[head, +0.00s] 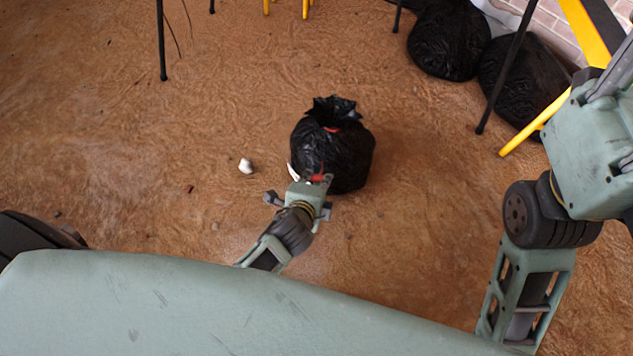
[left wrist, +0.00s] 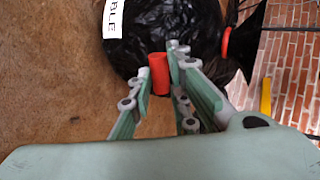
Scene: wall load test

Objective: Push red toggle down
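A tied black bag (head: 345,160) stands on the brown floor; it fills the top of the left wrist view (left wrist: 185,25). A small red cylinder, which looks like the red toggle (left wrist: 159,73), is at the near side of the bag. In the head view the red toggle (head: 318,178) is a small spot at the gripper. My left gripper (head: 309,181) is at the bag's near lower side. In the left wrist view its fingers (left wrist: 160,80) close on both sides of the toggle and appear to touch it. My right gripper is out of view.
A white label (left wrist: 113,17) and a red loop (left wrist: 226,42) show on the bag. A small white lump (head: 245,166) lies left of it. More black bags (head: 448,42) and a yellow-legged stand (head: 535,125) are at the upper right. Floor around the bag is mostly clear.

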